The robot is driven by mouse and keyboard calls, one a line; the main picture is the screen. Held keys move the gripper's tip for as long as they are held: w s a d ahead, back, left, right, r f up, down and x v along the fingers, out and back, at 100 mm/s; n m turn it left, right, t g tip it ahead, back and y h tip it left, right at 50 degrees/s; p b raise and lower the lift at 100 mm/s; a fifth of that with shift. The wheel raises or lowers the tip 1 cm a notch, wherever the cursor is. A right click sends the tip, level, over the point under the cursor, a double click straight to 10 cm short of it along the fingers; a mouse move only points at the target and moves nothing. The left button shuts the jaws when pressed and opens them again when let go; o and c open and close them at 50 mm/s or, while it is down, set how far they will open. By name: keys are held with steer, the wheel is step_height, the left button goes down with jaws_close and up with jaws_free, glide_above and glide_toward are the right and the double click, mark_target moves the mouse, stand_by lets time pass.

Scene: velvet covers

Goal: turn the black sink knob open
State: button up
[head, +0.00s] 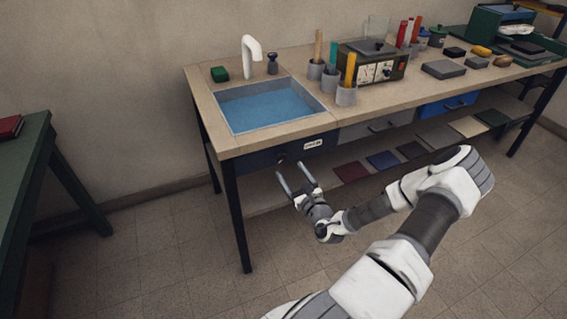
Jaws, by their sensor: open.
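The sink (262,108) is a rectangular basin with blue inside, set in the left end of the wooden bench top. A white curved faucet (251,52) stands behind it, with a small dark knob-like piece (272,65) to its right. A small round black knob (281,159) sits on the dark blue front panel below the sink, left of a white label (313,144). My gripper (293,173) is open and empty in front of this panel.
A lower shelf (262,200) carries flat coloured pieces. A green table (20,165) stands at left. Floor in front is clear.

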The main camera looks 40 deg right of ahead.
mark_target(282, 159)
steer(key=b+x, duration=0.1)
steer(key=x, duration=0.5)
steer(key=shift+w+d, duration=0.1)
steer(key=shift+w, duration=0.05)
jaws_close()
